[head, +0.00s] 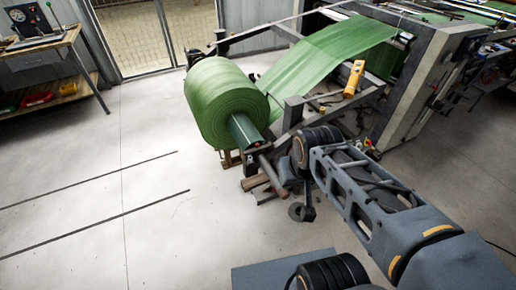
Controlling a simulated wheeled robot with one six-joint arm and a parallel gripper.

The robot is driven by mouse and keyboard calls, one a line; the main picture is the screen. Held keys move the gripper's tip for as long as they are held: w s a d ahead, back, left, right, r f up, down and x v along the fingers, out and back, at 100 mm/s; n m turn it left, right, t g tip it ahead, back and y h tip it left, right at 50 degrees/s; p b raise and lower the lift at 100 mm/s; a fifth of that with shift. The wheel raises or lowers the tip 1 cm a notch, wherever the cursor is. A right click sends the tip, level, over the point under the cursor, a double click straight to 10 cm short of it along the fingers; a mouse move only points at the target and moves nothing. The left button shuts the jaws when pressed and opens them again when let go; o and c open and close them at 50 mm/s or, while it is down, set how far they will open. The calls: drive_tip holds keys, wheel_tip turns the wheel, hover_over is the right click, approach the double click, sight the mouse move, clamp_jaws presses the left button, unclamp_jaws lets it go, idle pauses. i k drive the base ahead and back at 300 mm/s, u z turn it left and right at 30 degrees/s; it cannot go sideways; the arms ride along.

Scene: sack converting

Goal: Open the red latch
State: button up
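A small red part, which may be the red latch (258,147), shows at the near end of the green roll's shaft. It is too small to tell whether it is open or shut. My arm reaches in from the lower right, and its far end stands close to the right of that shaft end. My gripper (272,172) seems to be low beside the shaft end, among dark machine parts. Its fingers cannot be made out, and I cannot tell whether it touches anything. The big green roll (222,100) sits in the machine's unwind frame.
Green web (325,58) runs from the roll up into the grey machine (425,75). A yellow pendant control (353,79) hangs beside the frame. A workbench (40,47) with coloured bins stands at the upper left. The floor at left is clear.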

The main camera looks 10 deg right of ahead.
sight(258, 147)
drive_tip(key=u, duration=0.5)
drive_tip(key=k, duration=1.1)
drive_tip(key=z, duration=0.8)
drive_tip(key=i, duration=1.55)
drive_tip(key=u, duration=0.6)
drive_tip(key=i, duration=0.5)
drive_tip(key=u, duration=0.55)
